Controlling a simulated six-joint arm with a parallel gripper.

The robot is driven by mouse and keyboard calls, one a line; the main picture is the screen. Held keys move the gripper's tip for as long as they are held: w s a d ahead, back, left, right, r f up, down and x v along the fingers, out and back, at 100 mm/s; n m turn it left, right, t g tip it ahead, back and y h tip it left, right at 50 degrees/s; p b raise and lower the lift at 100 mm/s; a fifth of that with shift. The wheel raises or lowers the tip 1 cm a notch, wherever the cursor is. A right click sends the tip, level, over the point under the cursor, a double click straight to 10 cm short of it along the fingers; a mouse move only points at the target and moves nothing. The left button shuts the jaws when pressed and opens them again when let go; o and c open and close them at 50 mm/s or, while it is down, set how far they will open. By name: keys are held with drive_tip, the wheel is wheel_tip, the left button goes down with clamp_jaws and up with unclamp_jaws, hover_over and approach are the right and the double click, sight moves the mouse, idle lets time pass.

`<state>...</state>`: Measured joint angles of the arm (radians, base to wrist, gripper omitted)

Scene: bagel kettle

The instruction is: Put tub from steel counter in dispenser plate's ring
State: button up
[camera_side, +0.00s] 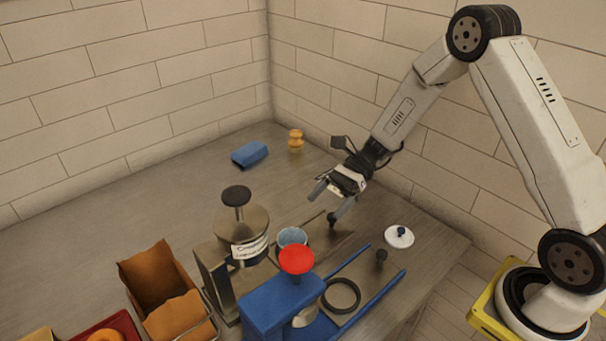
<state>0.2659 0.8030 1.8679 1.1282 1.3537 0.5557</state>
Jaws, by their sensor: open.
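A small light-blue tub (291,237) stands on the steel counter (150,205), between the steel kettle-like vessel and the blue dispenser. The red knob hides part of its lower side. The dark ring (341,296) lies on the dispenser plate between two blue rails, and nothing shows inside it. The blue dispenser (275,306) with a red knob (296,260) stands left of the ring. My gripper (327,204) is open and empty, above the counter, behind and to the right of the tub and apart from it.
A steel vessel (240,220) with a black knob stands left of the tub. A white lid (399,237) lies at right. A brown-lined basket (165,290) stands front left. A blue cloth-like item (249,154) and a yellow-orange shaker-like item (295,140) sit at the back. The left-middle counter is clear.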

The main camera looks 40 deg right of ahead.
drive_tip(key=shift+d+r, duration=0.25)
drive_tip(key=shift+d, duration=0.3)
drive_tip(key=shift+s+a, duration=0.1)
drive_tip(key=shift+s, duration=0.15)
drive_tip(key=s+d+r+n+t+h, duration=0.1)
drive_tip(key=s+d+n+h, duration=0.1)
drive_tip(key=s+n+h, duration=0.4)
drive_tip(key=s+d+r+n+t+h, duration=0.2)
drive_tip(key=s+n+h, duration=0.4)
drive_tip(key=n, duration=0.6)
drive_tip(key=shift+n+h, duration=0.3)
drive_tip(key=shift+h, duration=0.5)
